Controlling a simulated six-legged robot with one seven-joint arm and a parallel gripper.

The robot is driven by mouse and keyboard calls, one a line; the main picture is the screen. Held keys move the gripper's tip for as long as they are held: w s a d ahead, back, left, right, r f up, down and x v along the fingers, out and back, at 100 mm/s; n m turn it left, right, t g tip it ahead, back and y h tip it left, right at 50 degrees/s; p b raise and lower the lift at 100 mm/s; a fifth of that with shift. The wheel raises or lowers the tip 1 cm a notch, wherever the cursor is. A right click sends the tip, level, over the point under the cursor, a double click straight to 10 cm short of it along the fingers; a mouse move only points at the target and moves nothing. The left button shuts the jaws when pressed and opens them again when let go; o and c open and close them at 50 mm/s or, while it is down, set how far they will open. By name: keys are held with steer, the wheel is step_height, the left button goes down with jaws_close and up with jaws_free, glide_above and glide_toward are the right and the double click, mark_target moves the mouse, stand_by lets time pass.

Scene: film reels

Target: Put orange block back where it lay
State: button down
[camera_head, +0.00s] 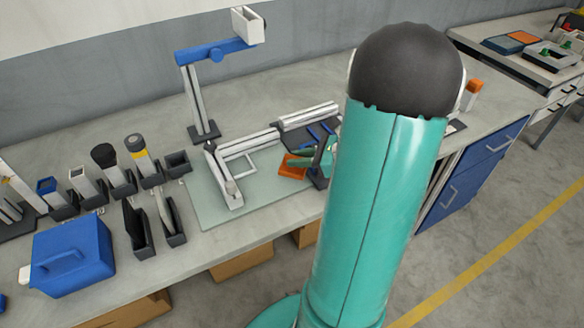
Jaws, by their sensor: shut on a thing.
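An orange block (291,168) shows low over the green mat (228,203), just left of my arm. My gripper (306,163) is at its right side and is shut on it. The teal and dark parts of the gripper and my large teal arm link cover part of this area. The fingertips are small and partly hidden, and I cannot tell whether the block touches the mat.
A pale metal frame (224,178) lies on the mat, with a blue-armed stand (203,100) behind. Several dark holders with tools and a blue case (68,254) fill the bench's left. An orange-topped item (473,92) stands at the right, near blue drawers (487,150).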

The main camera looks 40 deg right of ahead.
mark_target(292, 169)
steer(key=w+f, duration=0.3)
steer(key=shift+f, duration=0.15)
steer(key=shift+d+f, duration=0.1)
steer(key=shift+f, duration=1.35)
steer(key=shift+f, duration=0.2)
steer(key=c, duration=1.3)
jaws_free()
